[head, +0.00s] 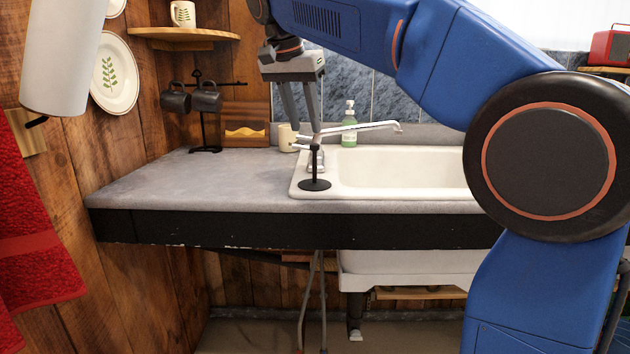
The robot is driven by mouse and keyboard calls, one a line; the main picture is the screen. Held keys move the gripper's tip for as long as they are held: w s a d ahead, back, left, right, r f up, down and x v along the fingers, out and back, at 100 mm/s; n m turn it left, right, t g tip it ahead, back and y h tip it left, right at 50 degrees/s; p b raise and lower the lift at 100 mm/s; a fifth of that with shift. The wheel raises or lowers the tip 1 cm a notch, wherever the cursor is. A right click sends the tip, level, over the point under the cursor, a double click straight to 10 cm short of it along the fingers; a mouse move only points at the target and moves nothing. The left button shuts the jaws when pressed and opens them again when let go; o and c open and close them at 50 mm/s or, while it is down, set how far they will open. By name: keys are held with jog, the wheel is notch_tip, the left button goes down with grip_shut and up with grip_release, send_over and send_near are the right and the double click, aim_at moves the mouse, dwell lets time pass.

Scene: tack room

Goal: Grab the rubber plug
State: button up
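A black rubber plug (314,184), with a round flat base and a thin upright stem, stands at the left front corner of the white sink (343,192), near its rim. My gripper (308,128) points down above the plug, in front of the tap. Its two fingers look apart, with a narrow gap at the tips, and nothing shows between them. The fingertips overlap the tap in the picture, so their exact distance from the plug's stem is hard to tell.
The tap (365,128) reaches right over the sink. A green soap bottle (349,130) and a pale cup (286,138) stand behind. A black mug rack (203,120) stands at the back left. The grey counter (200,180) left of the sink is clear.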

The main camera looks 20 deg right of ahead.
aim_at(311, 149)
jog(key=x, duration=0.8)
jog(key=shift+f, duration=0.1)
jog(key=shift+s+d+x, duration=0.1)
jog(key=shift+d+x, duration=0.05)
jog(key=shift+x, duration=1.2)
jog(key=shift+s+d+x, duration=0.1)
jog(key=shift+d+x, duration=0.05)
jog(key=shift+x, duration=1.2)
grip_shut()
